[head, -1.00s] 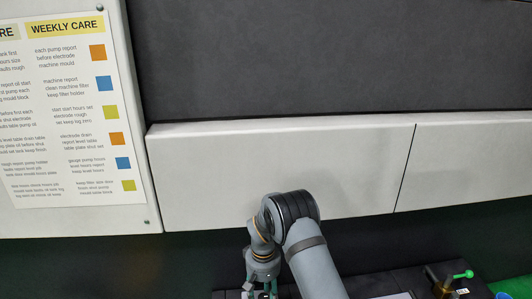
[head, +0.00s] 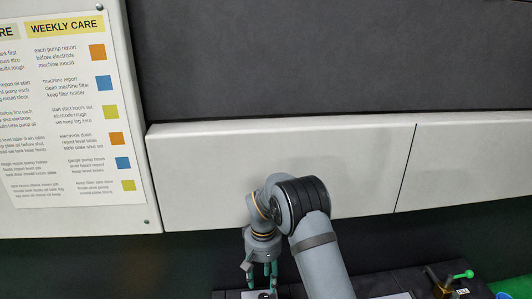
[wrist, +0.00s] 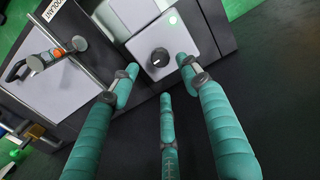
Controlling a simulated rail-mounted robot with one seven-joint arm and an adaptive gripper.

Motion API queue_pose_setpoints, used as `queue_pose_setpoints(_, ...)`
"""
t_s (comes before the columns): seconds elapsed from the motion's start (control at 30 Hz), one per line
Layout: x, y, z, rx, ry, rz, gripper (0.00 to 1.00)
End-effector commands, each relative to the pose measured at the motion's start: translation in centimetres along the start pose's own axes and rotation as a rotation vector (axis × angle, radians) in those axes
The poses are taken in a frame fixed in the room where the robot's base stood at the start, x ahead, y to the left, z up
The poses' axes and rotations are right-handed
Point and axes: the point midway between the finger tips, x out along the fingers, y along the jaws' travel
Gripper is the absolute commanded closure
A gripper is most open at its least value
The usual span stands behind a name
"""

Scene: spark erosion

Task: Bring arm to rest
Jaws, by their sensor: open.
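My arm (head: 322,255) reaches up from the bottom of the head view and bends over at a black-ringed joint. My gripper (head: 262,272) hangs from it, pointing down, near the bottom edge. In the wrist view, the teal fingers of my gripper (wrist: 158,78) are spread apart with nothing between them. Beyond the fingertips is a grey box with a black knob (wrist: 160,57) and a small green light (wrist: 173,20). I cannot tell whether any fingertip touches the box.
In the wrist view, a light panel (wrist: 60,75) with a bar handle and an orange button lies at upper left. In the head view, a fitting with a green-knobbed lever (head: 462,275) stands at lower right. A white cabinet front (head: 280,170) spans behind my arm.

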Motion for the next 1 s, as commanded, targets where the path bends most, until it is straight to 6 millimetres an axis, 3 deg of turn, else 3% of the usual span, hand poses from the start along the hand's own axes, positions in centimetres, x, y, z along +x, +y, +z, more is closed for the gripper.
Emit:
queue_pose_setpoints(0.37, 8.4, 0.0, 0.1, 0.0, -0.002, 0.0, 0.53)
queue_pose_setpoints(1.0, 8.1, 0.0, -0.1, -0.849, 0.003, 0.001, 0.53)
